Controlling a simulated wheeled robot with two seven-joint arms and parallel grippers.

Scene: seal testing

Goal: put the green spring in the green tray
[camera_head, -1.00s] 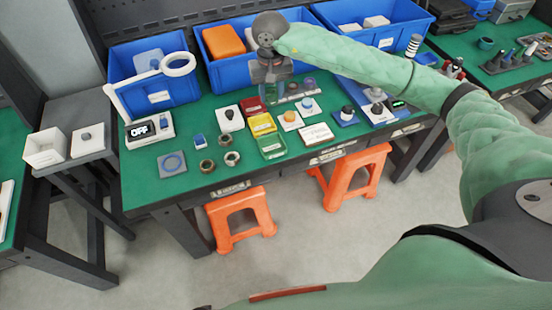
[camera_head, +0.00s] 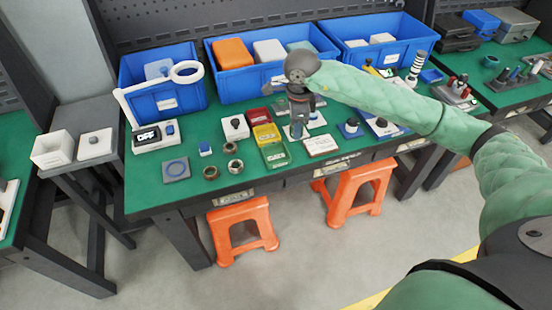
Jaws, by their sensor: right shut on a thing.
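The green tray (camera_head: 276,158) lies on the green bench top, in line in front of the yellow tray (camera_head: 266,134) and the red tray (camera_head: 259,116). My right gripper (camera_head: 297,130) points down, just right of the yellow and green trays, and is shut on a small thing. It looks like the green spring, but the fingers hide most of it and its colour is hard to make out. The gripper is apart from the green tray. My left gripper is not in view.
A white label block (camera_head: 320,145) lies right of the green tray. Several metal rings (camera_head: 235,166) lie to its left. Blue bins (camera_head: 265,80) line the back. Orange stools (camera_head: 242,230) stand in front, below the bench.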

